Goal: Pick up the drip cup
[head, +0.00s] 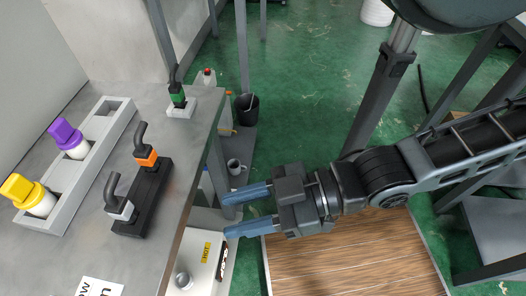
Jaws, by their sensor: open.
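A small grey cup (233,166), which looks like the drip cup, stands low beside the workbench, close to its leg. Its open top faces up, and its lower part is hard to make out. My gripper (228,215) is open, with two blue fingers spread and pointing left toward the bench edge. In the picture the gripper lies just below the cup and apart from it. Nothing shows between the fingers.
The grey workbench (185,150) holds a rack (108,128) with yellow- and purple-capped bottles, and a black block (147,200) with orange- and grey-collared handles. A black bucket (248,112) stands behind the cup. Green floor (300,110) is open.

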